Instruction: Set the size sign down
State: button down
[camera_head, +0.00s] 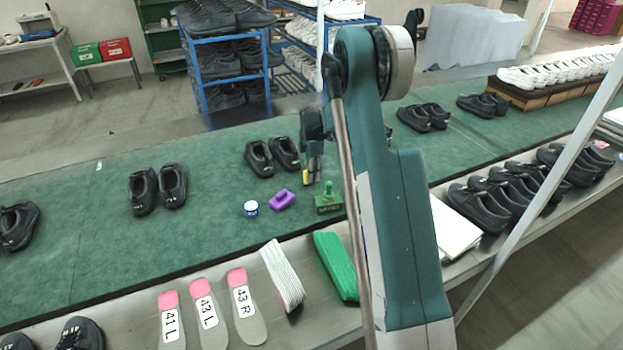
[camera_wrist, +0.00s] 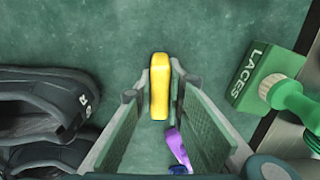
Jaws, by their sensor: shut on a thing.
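My gripper (camera_head: 312,168) is shut on a narrow yellow piece (camera_wrist: 159,86), which I take to be the size sign. In the wrist view it stands between the two fingertips, seen edge-on, with no lettering visible. In the head view a sliver of the yellow size sign (camera_head: 306,183) shows at the fingertips, above or at the green belt (camera_head: 235,229). I cannot tell whether its lower edge touches the belt.
A green LACES box (camera_head: 328,208) with a green knob stands close by the gripper. A purple object (camera_head: 281,200) and a blue-and-white tin (camera_head: 251,209) lie to the left. A black shoe pair (camera_head: 272,156) is behind them. Bare belt lies left of the tin.

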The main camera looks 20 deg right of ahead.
jog(key=shift+f, duration=0.6)
jog(key=shift+f, duration=0.15)
jog(key=c, duration=2.4)
grip_release()
jog(key=shift+o, duration=0.2)
notch_tip(320, 180, up, 12)
jog(key=shift+r+p, duration=0.2)
jog(key=shift+p, duration=0.7)
